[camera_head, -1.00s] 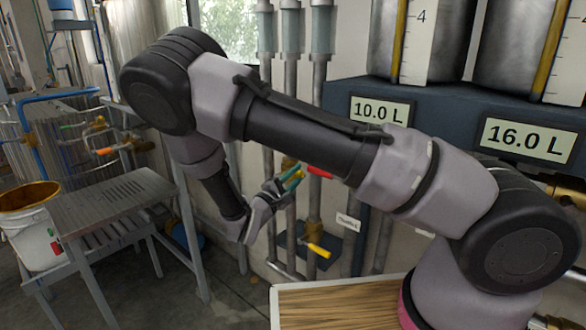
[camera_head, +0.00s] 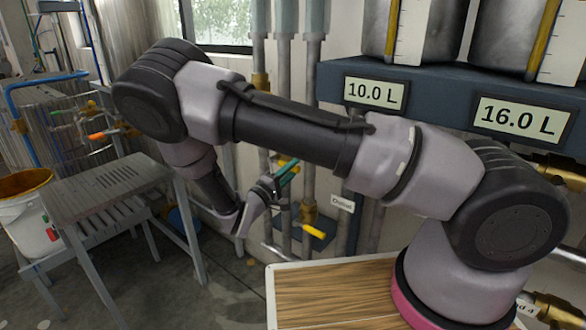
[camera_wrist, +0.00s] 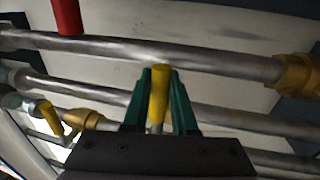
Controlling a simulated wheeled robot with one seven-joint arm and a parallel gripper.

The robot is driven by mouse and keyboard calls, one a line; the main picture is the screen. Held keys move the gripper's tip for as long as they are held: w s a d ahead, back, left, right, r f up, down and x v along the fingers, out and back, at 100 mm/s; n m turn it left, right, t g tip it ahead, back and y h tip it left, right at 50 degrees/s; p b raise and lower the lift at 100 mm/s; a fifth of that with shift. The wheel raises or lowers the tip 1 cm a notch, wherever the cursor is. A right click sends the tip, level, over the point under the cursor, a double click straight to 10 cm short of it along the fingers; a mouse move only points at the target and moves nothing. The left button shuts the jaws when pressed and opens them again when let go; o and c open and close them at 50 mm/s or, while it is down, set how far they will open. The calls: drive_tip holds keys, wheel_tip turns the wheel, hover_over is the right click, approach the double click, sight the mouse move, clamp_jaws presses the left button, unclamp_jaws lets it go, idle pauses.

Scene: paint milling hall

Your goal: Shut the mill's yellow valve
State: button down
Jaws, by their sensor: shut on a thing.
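My gripper (camera_wrist: 160,85) has green fingers, one on each side of a yellow valve handle (camera_wrist: 158,98) in the wrist view, and is shut on it. The handle points upward in that picture, in front of the grey pipes. In the head view my gripper (camera_head: 286,176) is low among the upright pipes below my arm; a bit of yellow shows by its fingertips, the rest being covered. A second yellow handle (camera_head: 313,231) sticks out lower right, clear of my gripper. In the wrist view another yellow handle (camera_wrist: 52,117) stands on a brass fitting at left.
A red handle (camera_wrist: 68,17) shows at the wrist view's top left. A white label (camera_head: 341,202) hangs beside the pipes. Displays read 10.0 L (camera_head: 376,93) and 16.0 L (camera_head: 521,118). A metal table (camera_head: 110,185) and a white bucket (camera_head: 28,228) stand left. A wood-topped surface (camera_head: 335,290) is in front.

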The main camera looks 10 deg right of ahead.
drive_tip(key=shift+f, duration=0.1)
drive_tip(key=c, duration=0.7)
unclamp_jaws()
drive_tip(key=shift+a, duration=0.1)
drive_tip(key=v, duration=1)
drive_tip(key=shift+s+a, duration=0.15)
drive_tip(key=shift+s, duration=0.1)
drive_tip(key=shift+f, duration=0.15)
